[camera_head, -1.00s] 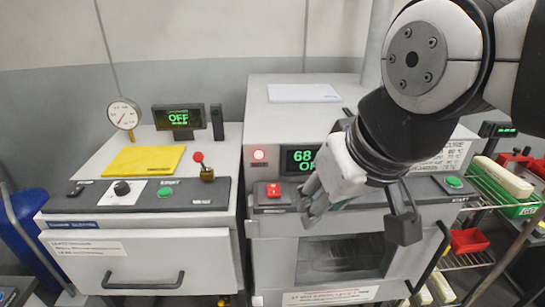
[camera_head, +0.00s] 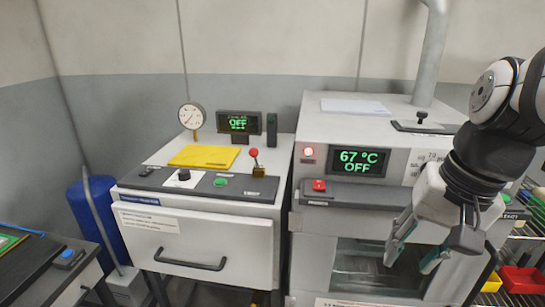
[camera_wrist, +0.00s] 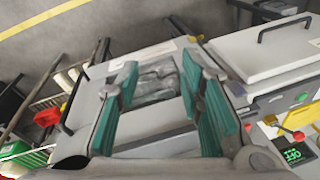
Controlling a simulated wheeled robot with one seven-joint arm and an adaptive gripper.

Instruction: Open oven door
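The oven (camera_head: 345,222) is the light grey machine on the right, with a lit display (camera_head: 357,161) reading 67 °C OFF. Its front door has a dark window (camera_head: 362,268) and looks closed. My gripper (camera_head: 414,258) hangs in front of the door's right part, fingers pointing down, partly hiding it. In the wrist view the two teal-padded fingers (camera_wrist: 160,72) are wide apart with nothing between them, and the window (camera_wrist: 157,84) shows between and beyond them. A dark bar handle (camera_wrist: 76,103) lies left of the fingers there, apart from them. In the head view my arm hides that handle.
A second machine (camera_head: 250,245) with a drawer handle (camera_head: 190,261), gauge (camera_head: 191,116) and yellow cloth (camera_head: 203,156) stands left of the oven. A wire shelf with a red bin (camera_head: 522,279) is at the right. A red button (camera_head: 319,185) sits above the door.

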